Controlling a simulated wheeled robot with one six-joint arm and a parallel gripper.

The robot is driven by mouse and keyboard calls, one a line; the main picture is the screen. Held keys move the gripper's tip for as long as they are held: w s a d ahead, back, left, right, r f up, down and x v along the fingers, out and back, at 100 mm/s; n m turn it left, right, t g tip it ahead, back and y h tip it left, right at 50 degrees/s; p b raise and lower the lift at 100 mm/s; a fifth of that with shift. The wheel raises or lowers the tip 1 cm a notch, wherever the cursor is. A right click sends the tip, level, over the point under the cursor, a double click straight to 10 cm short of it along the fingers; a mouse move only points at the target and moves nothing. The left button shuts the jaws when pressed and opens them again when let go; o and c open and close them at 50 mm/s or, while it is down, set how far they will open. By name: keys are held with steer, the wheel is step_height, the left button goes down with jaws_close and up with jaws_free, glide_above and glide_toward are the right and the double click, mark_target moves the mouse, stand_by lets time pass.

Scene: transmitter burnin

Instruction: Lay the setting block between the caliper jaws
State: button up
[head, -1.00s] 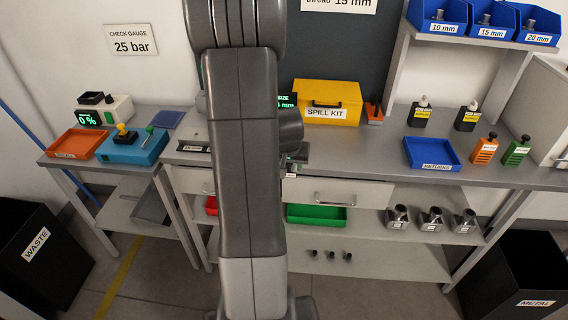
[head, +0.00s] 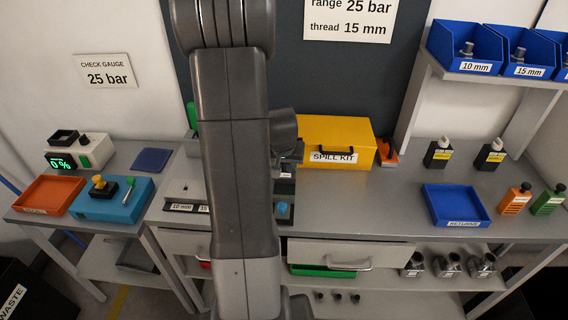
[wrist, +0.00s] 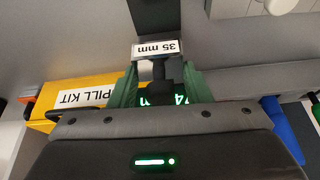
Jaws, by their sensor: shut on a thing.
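In the wrist view my gripper (wrist: 161,72) is shut, its green fingers on either side of a dark setting block (wrist: 159,88) with a white "35 mm" label (wrist: 160,49). Behind the fingers, green digits of a caliper display (wrist: 182,92) show in part. The jaws cannot be made out, so I cannot tell how the block sits to them. In the head view my arm covers most of the caliper and the gripper.
The yellow spill kit (head: 345,130) stands on the bench right of my arm, with a blue returns tray (head: 455,202) further right. A row of size labels (head: 182,207) lies left of my arm. A drawer (head: 350,252) is below.

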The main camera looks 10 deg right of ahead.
mark_target(285, 187)
stand_by(0.3)
step_height(285, 187, down, 8)
steer(key=b, duration=0.8)
steer(key=shift+r, duration=0.2)
steer(key=o, duration=1.3)
steer(key=shift+s, duration=0.1)
steer(key=shift+c, duration=0.2)
steer(key=v, duration=1.3)
steer(key=shift+s+r, duration=0.15)
steer(key=shift+r, duration=0.2)
steer(key=shift+f, duration=0.1)
